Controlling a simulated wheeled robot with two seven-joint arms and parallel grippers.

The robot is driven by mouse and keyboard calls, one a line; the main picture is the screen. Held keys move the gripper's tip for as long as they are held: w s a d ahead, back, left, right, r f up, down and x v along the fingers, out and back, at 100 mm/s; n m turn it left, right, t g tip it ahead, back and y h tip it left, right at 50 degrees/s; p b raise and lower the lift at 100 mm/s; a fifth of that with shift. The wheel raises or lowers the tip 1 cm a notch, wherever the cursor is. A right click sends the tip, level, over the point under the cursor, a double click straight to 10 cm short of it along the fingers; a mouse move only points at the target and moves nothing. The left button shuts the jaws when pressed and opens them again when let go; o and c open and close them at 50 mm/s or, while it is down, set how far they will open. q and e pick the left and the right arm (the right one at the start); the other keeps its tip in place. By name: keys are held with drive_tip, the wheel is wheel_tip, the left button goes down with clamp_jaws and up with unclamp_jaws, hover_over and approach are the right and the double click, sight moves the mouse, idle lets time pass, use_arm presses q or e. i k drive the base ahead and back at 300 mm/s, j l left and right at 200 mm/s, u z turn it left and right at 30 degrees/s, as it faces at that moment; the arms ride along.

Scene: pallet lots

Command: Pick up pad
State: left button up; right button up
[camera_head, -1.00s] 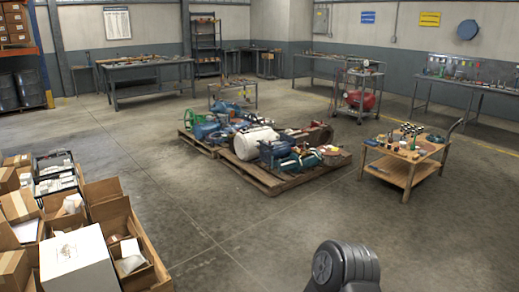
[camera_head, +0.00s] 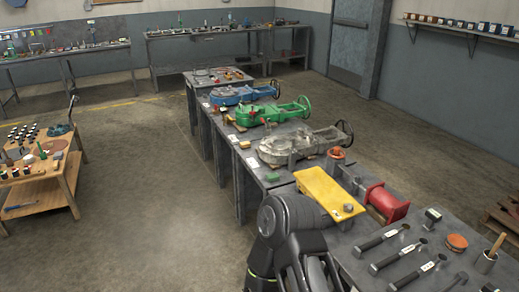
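I cannot tell for certain which thing is the pad. A black arm of mine shows at the bottom centre, in front of part of the bench. Neither of my grippers shows.
Blue (camera_head: 243,94), green (camera_head: 271,112) and grey valve-like castings (camera_head: 300,145) stand along the bench. A wooden cart (camera_head: 45,186) stands left. The floor between is clear.

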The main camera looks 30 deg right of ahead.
sight(271, 177)
drive_tip(key=i+l+z, duration=0.2)
drive_tip(key=i+z, duration=0.2)
drive_tip(key=i, duration=0.6)
drive_tip(key=i+j+z, duration=0.1)
drive_tip(key=i+z, duration=0.35)
drive_tip(key=i, duration=0.55)
